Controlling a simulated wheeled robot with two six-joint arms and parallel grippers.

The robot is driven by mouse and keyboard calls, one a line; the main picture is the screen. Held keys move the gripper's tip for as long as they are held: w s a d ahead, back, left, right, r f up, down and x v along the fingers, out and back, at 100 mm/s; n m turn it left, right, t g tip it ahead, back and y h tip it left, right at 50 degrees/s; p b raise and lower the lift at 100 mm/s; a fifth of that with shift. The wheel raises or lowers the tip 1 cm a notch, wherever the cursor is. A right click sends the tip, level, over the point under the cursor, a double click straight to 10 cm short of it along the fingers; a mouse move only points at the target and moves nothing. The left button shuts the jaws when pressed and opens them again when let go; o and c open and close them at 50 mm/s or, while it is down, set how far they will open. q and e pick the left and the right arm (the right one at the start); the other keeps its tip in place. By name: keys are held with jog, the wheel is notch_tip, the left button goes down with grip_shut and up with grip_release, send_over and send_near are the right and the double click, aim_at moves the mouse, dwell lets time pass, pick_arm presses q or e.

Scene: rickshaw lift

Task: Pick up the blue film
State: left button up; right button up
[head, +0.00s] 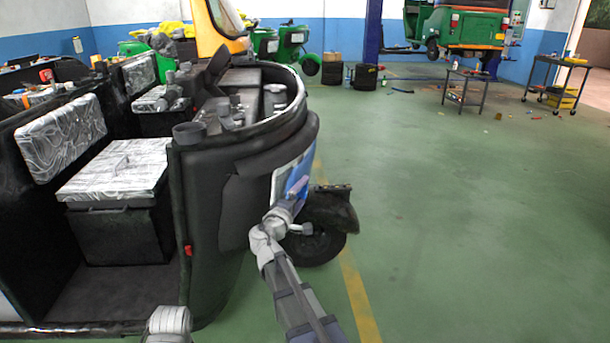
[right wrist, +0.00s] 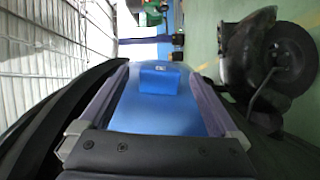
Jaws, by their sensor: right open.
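The blue film (head: 298,172) is a blue, partly pale sheet at the front of the black rickshaw (head: 205,205). In the right wrist view the blue film (right wrist: 155,113) fills the middle, with a darker blue raised rectangle on it. My right gripper (head: 291,197) is in front of the film, partly overlapping it in the head view. In the right wrist view its fingers (right wrist: 157,72) are apart, one on each side of the film; I cannot tell if they touch it. Part of my left arm shows at the bottom edge; its gripper is out of view.
The front wheel (head: 315,246) and dark mudguard are just right of my right gripper. Open green floor (head: 465,220) lies to the right. Carts (head: 464,90) and a raised green rickshaw (head: 462,27) stand far back.

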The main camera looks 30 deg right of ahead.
jog(key=shift+w+d, duration=0.4)
jog(key=shift+c, duration=0.4)
grip_shut()
